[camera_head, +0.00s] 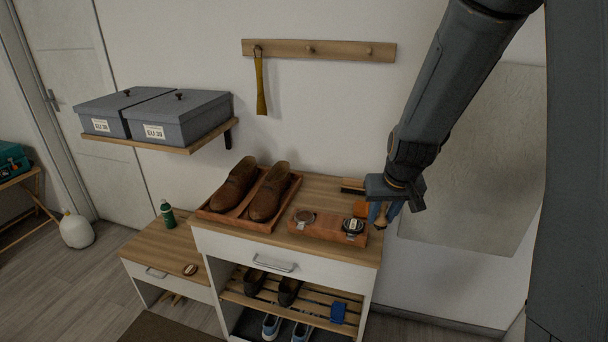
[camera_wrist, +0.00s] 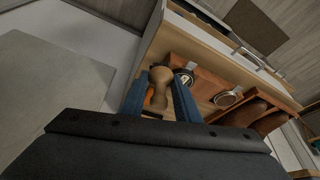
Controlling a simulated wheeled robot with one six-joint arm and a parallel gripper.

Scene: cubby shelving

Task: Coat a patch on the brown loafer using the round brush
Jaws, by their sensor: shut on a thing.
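Two brown loafers (camera_head: 234,184) (camera_head: 269,193) sit side by side in a shallow wooden tray (camera_head: 235,222) on top of the cabinet. My gripper (camera_head: 384,213) is above the cabinet's right end, to the right of the shoes and apart from them. It is shut on the round brush, whose pale wooden body (camera_wrist: 160,86) shows between the blue fingers (camera_wrist: 160,98) in the wrist view. The bristle end cannot be made out clearly. A wooden holder (camera_head: 327,224) has an open-looking tin (camera_head: 304,217) and a dark-topped tin (camera_head: 353,227), close to the left of my gripper.
A flat brush (camera_head: 353,186) and an orange block (camera_head: 361,209) lie near the wall behind my gripper. A wall shelf (camera_head: 150,143) with two grey boxes hangs at left. A green bottle (camera_head: 168,214) stands on the lower bench. A shoehorn (camera_head: 260,85) hangs from the peg rail.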

